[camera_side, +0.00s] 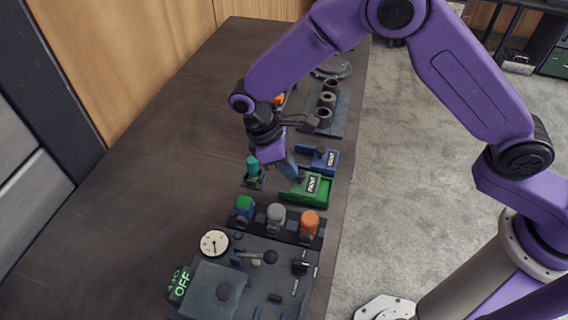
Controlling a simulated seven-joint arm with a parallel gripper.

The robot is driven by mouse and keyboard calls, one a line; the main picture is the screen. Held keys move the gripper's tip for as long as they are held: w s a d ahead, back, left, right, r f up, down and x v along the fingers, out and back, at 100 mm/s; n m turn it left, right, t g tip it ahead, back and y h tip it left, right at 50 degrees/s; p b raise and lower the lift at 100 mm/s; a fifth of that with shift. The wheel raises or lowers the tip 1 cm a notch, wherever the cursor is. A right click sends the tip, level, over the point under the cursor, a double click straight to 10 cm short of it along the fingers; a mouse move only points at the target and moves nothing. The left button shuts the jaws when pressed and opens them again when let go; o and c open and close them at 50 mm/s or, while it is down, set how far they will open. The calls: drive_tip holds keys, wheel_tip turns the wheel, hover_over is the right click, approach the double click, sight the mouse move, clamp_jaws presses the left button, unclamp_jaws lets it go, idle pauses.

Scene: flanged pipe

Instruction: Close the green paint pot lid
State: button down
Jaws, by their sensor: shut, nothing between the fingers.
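The green paint pot (317,190) is a low green box with a pale label reading PAINT, on the bench below my arm. I cannot tell from this view how far its lid is open or shut. My gripper (297,176) points down at the pot's back left edge. Its fingers are shut with nothing held. The fingertips look at or just above the pot, and I cannot tell whether they touch it. My gripper hides part of the pot's rear left side.
A blue paint pot (325,158) stands just behind the green one. A teal-topped item (253,167) stands to the left. Green, grey and orange knobs (275,217) sit in front. A dark panel with a dial (214,243) lies nearer. The bench's left side (130,190) is clear.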

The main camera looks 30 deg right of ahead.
drive_tip(key=shift+s+d, duration=1.05)
drive_tip(key=shift+w+a, duration=0.3)
drive_tip(key=shift+a, duration=0.25)
drive_tip(key=a, duration=0.1)
drive_tip(key=w+a, duration=0.1)
drive_tip(key=shift+w+a, duration=0.3)
drive_tip(key=shift+a, duration=0.05)
drive_tip(key=v, duration=1)
drive_tip(key=shift+d, duration=0.15)
drive_tip(key=shift+s+r, duration=0.1)
drive_tip(key=shift+s, duration=0.05)
